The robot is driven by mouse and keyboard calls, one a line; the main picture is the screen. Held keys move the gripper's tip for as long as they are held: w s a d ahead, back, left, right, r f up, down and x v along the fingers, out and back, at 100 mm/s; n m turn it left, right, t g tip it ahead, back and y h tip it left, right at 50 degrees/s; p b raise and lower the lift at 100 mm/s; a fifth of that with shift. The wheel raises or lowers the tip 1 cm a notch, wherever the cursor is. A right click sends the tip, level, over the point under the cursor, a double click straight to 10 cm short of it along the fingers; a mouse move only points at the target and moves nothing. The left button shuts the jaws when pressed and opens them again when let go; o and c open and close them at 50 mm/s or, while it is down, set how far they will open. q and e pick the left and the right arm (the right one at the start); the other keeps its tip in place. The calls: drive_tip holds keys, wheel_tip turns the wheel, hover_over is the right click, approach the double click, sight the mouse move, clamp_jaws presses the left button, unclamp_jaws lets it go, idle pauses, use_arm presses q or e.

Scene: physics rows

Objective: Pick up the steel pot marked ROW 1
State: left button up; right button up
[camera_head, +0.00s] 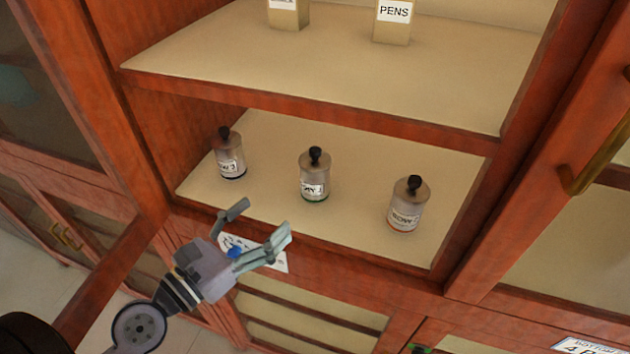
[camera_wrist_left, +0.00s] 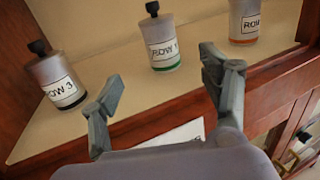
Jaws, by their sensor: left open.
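The steel pot marked ROW 1 (camera_head: 314,176) stands upright in the middle of the lower cabinet shelf. It has a black knob and a green base band, and its ROW 1 label reads clearly in the left wrist view (camera_wrist_left: 160,42). The ROW 3 pot (camera_head: 229,154) stands to its left and the ROW 2 pot (camera_head: 407,206), with a red-orange band, to its right. My left gripper (camera_head: 262,222) is open and empty, in front of and below the shelf edge. In the left wrist view its fingers (camera_wrist_left: 163,88) spread below the ROW 1 pot, apart from it. My right gripper is not in view.
The wooden shelf (camera_head: 370,235) has a raised front edge and side posts. The upper shelf (camera_head: 320,75) above holds a box labelled PENS (camera_head: 392,22) and another box (camera_head: 288,14). A white label (camera_head: 275,262) is on the front below. Gaps separate the pots.

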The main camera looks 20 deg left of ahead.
sight(305, 181)
use_arm(q)
drive_tip(key=x, duration=0.3)
drive_tip(key=shift+w+r, duration=0.1)
drive_tip(key=shift+w, duration=0.1)
drive_tip(key=p+x, duration=0.2)
drive_tip(key=x, duration=0.3)
drive_tip(key=shift+w+d, duration=0.1)
drive_tip(key=shift+w, duration=0.3)
drive_tip(key=shift+w+d, duration=0.15)
drive_tip(key=shift+w, duration=0.15)
drive_tip(key=x, duration=0.1)
drive_tip(key=p+x, duration=0.1)
drive_tip(key=x, duration=0.1)
drive_tip(key=p+x, duration=0.1)
drive_tip(key=shift+w+d+r, duration=0.2)
drive_tip(key=shift+w+r, duration=0.1)
drive_tip(key=shift+w, duration=0.05)
drive_tip(key=shift+w+d+f, duration=0.1)
drive_tip(key=shift+w+f, duration=0.05)
drive_tip(key=shift+w, duration=0.15)
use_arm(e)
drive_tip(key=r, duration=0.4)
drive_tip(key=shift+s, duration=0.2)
use_arm(q)
drive_tip(key=shift+s, duration=0.1)
drive_tip(key=shift+c, duration=0.8)
drive_tip(key=c, duration=1.4)
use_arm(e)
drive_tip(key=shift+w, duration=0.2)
